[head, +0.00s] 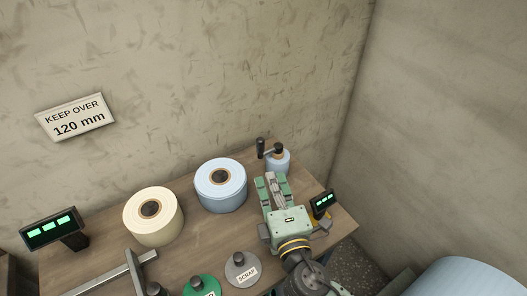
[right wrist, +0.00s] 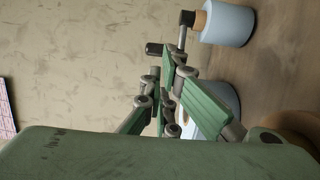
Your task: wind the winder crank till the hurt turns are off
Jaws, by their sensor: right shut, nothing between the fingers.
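The winder stands at the table's back right, with a small blue roll (head: 279,163) under a black hub. Its crank (head: 269,154) points left and ends in an upright dark handle (head: 261,146). In the right wrist view the crank arm (right wrist: 183,32), dark handle (right wrist: 154,48) and small blue roll (right wrist: 228,23) show at the top. My right gripper (head: 270,178) is shut and empty, just in front of the crank, seemingly apart from the handle. I cannot make out any hurt turns. My left gripper is out of view.
A large blue roll (head: 220,186) and a cream roll (head: 154,217) stand left of my right gripper. A green disc (head: 201,286) and a grey SCRAP disc (head: 241,269) are in front. Lit displays (head: 52,231) stand at left and right. A wall sign (head: 75,118) reads KEEP OVER 120 mm.

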